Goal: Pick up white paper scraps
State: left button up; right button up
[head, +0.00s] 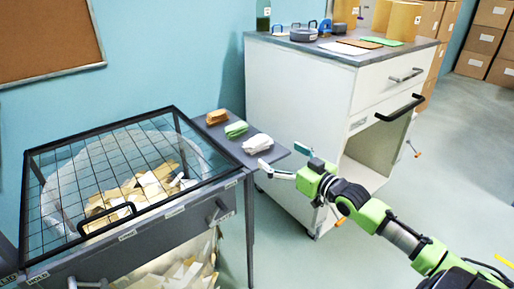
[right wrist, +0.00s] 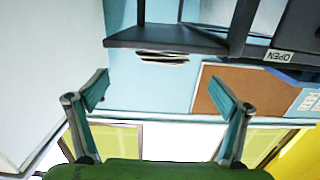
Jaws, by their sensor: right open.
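A crumpled white wad (head: 257,143), which looks like paper or cloth, lies on the small grey side shelf (head: 285,152), beside a green wad (head: 236,129) and an orange-brown one (head: 216,117). White and tan paper scraps (head: 150,183) lie heaped in a round white basin under a black wire grid. More pale scraps (head: 190,270) show below the bin's front. My right gripper (head: 284,158) is open at the shelf's right end, a little right of the white wad. In the right wrist view its two fingers (right wrist: 160,88) are apart with nothing between them. My left gripper is not in view.
A white cabinet (head: 300,100) stands behind, with an open lower compartment (head: 372,158). Cartons (head: 482,38) are stacked at the far right. The floor at right is clear.

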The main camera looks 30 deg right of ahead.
aim_at(262, 145)
jog(key=shift+w+a+f+b, duration=0.1)
jog(key=shift+w+b, duration=0.2)
jog(key=shift+w, duration=1.1)
jog(key=shift+w+a+f+b, duration=0.1)
jog(key=shift+w+b, duration=0.15)
jog(key=shift+w, duration=1.1)
jog(key=shift+w+a+b, duration=0.2)
jog(key=shift+w, duration=0.65)
jog(key=shift+w+a+b, duration=0.2)
jog(key=shift+w, duration=0.7)
jog(key=shift+w+a+b, duration=0.2)
jog(key=shift+w, duration=0.65)
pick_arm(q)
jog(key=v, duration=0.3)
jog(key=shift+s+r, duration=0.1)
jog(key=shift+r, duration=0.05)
pick_arm(e)
jog(key=c, duration=1.2)
